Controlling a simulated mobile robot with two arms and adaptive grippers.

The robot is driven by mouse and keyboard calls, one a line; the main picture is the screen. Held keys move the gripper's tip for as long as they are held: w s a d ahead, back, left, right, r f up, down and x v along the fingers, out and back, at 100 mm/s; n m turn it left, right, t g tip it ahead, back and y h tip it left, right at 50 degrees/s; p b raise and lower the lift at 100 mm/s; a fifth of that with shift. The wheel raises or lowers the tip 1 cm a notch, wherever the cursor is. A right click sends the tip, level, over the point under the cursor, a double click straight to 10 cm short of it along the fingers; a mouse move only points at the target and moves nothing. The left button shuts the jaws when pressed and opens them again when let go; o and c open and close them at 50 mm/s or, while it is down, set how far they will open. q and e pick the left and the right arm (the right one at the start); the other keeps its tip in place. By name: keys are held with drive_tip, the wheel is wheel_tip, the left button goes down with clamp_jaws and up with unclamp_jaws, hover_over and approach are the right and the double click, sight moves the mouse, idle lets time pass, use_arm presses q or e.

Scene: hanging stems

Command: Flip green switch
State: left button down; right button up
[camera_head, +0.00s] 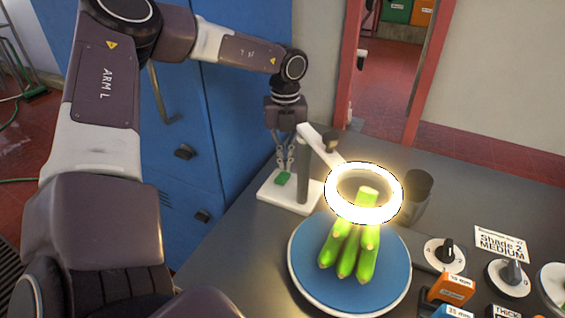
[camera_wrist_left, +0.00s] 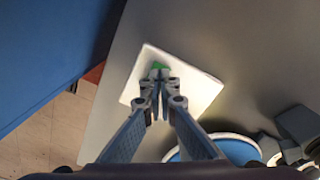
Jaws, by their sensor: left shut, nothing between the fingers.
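The green switch (camera_head: 283,178) sits on the white base (camera_head: 293,199) of a ring lamp, left of its dark post. The lamp's ring (camera_head: 363,193) glows brightly. My left gripper (camera_head: 284,167) points down right above the switch, its fingers shut and empty. In the left wrist view the closed fingertips (camera_wrist_left: 157,92) appear just in front of the green switch (camera_wrist_left: 159,66) on the white base (camera_wrist_left: 196,91). I cannot tell whether the tips touch the switch. My right gripper is not in view.
A blue plate (camera_head: 302,277) with green bananas (camera_head: 345,256) stands under the ring. A dark cup (camera_head: 415,190) stands behind it. Several dials, a "Shade 2 MEDIUM" card (camera_head: 501,243) and an orange box (camera_head: 452,290) lie at right. Blue cabinets (camera_head: 228,140) adjoin the table's left edge.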

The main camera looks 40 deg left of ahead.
sight(285, 174)
use_arm(q)
drive_tip(key=shift+r+p, duration=0.8)
drive_tip(key=shift+r, duration=1.85)
